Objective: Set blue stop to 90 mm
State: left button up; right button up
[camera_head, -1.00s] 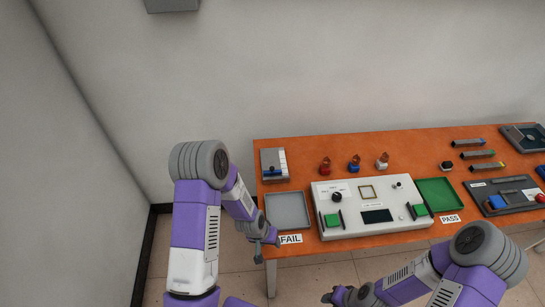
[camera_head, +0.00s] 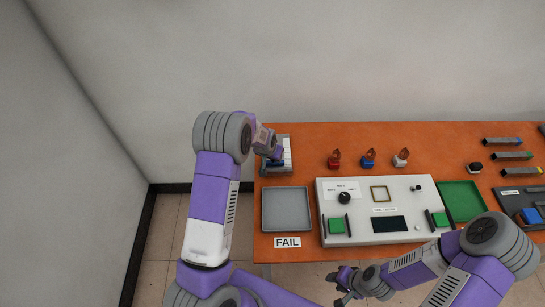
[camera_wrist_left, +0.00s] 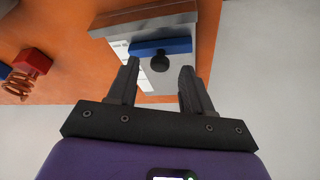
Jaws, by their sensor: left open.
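The blue stop (camera_wrist_left: 176,46) is a blue bar with a dark round knob (camera_wrist_left: 159,63) on the grey and white scale fixture (camera_wrist_left: 127,28) in the left wrist view. In the head view the fixture (camera_head: 288,158) stands at the table's back left, partly hidden by my left arm. My left gripper (camera_wrist_left: 158,72) is open, its two fingers on either side of the knob in the picture; I cannot tell how far apart in depth they are. The scale marks are too small to read. My right gripper (camera_head: 342,287) hangs in front of the table, empty.
An empty grey tray (camera_head: 286,209) marked FAIL lies in front of the fixture. A white control box (camera_head: 373,222) stands to its right. Red (camera_head: 335,159), blue (camera_head: 368,158) and white (camera_head: 401,158) coil pieces stand behind. A green tray (camera_head: 461,202) lies farther right.

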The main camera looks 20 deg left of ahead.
pick_arm(q)
jog(key=shift+w+f, duration=0.2)
jog(key=shift+f, duration=0.35)
grip_shut()
